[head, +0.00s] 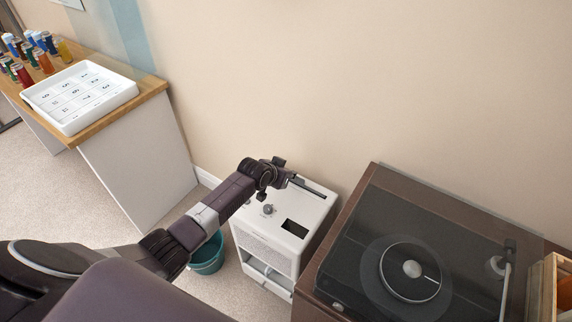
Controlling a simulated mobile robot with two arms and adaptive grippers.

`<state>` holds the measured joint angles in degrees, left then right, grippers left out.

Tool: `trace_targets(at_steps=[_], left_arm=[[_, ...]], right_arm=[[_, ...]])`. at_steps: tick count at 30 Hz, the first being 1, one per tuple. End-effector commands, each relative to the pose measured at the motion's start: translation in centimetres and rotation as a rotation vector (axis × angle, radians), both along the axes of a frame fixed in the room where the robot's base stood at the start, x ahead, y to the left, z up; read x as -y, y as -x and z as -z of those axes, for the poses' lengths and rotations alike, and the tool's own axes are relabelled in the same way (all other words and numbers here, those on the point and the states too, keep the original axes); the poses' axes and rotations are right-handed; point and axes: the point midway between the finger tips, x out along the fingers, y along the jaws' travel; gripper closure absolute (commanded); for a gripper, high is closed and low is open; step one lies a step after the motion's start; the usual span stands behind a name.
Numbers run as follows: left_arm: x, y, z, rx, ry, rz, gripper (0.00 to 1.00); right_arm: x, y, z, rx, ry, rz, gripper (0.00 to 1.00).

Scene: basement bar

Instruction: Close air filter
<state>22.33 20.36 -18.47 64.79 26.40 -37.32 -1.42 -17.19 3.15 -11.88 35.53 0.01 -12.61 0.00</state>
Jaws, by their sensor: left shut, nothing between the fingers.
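A white box-shaped air filter unit (265,240) stands on the floor against the wall. Its top has a round knob (268,210) and a dark rectangular opening (295,228). Low on its front, a white drawer-like part (266,277) appears to stand out, with a gap above it. My left gripper (322,194) is over the back of the unit's top, shut and empty. I cannot tell whether it touches the top. My left wrist hides part of the unit's top left corner. My right gripper is not in view.
A brown cabinet with a turntable (408,268) stands close on the unit's right. A teal bucket (208,256) is on the floor at its left. A wooden-topped table (150,92) with a white tray (80,97) and several cans is at upper left. Carpet (130,232) is clear below it.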

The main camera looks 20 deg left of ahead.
Motion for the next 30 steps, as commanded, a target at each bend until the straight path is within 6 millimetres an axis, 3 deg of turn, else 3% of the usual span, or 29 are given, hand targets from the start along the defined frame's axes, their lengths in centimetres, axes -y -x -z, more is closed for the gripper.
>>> trace_targets(at_steps=[2,11,19,28,30], left_arm=[[0.2,-0.1,0.6,0.003,0.002,0.001,1.00],[0.2,0.0,0.8,0.002,0.002,0.003,1.00],[0.2,-0.1,0.0,0.002,0.002,0.002,1.00],[0.5,-0.4,-4.5,0.004,0.004,0.001,1.00],[0.2,0.6,-4.4,0.004,0.002,0.003,1.00]], right_arm=[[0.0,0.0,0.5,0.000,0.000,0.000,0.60],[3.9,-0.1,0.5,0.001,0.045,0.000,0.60],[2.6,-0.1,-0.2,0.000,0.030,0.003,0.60],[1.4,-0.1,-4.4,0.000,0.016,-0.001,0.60],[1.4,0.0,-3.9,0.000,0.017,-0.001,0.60]])
